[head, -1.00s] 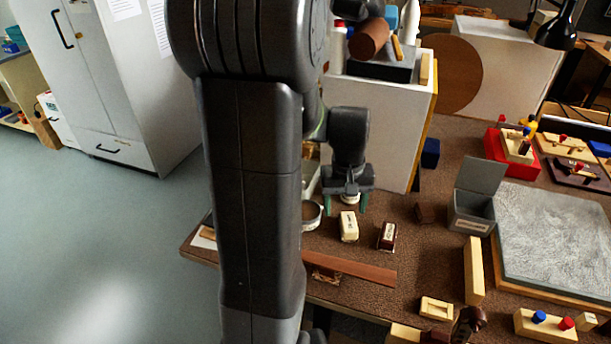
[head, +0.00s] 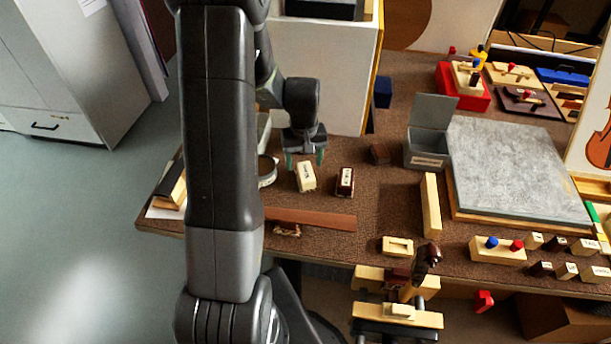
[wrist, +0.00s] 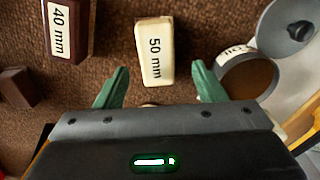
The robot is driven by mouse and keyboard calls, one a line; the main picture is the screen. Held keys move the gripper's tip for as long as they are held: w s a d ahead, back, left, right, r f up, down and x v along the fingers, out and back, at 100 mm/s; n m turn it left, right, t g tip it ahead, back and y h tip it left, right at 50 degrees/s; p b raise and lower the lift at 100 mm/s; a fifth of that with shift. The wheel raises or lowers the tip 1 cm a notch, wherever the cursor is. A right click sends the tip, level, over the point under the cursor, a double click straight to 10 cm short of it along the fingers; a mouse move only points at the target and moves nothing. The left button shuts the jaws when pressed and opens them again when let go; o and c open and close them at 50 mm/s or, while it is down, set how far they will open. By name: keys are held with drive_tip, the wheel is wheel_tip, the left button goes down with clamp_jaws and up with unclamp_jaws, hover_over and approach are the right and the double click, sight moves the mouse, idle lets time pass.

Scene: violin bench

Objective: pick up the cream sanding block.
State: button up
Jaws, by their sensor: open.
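The cream block (head: 305,177), labelled "50 mm", lies on the brown bench top with nothing touching it. In the wrist view this cream block (wrist: 154,52) is upright in the picture, just beyond the fingertips and roughly centred between them. My gripper (head: 304,160) is open and empty, at the far end of the block in the head view. In the wrist view both green fingers of my gripper (wrist: 157,86) stand apart. A small pale patch shows at the gripper's edge; I cannot tell what it is.
A dark brown block (head: 345,182), labelled "40 mm" in the wrist view (wrist: 68,28), lies close to the right. A round tin (head: 267,170) stands close to the left. A small dark brown block (head: 380,153) and a grey open box (head: 427,150) are further right.

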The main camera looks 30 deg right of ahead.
sight(306, 171)
drive_tip(key=shift+s+d+f, duration=0.1)
drive_tip(key=shift+s+f, duration=0.05)
drive_tip(key=shift+f, duration=1.15)
drive_tip(key=shift+s+d+f, duration=0.1)
drive_tip(key=shift+f, duration=1.2)
drive_tip(key=c, duration=1)
wheel_tip(306, 171, up, 10)
drive_tip(key=shift+r, duration=0.1)
drive_tip(key=o, duration=0.4)
drive_tip(key=shift+c, duration=1)
drive_tip(key=shift+a, duration=0.1)
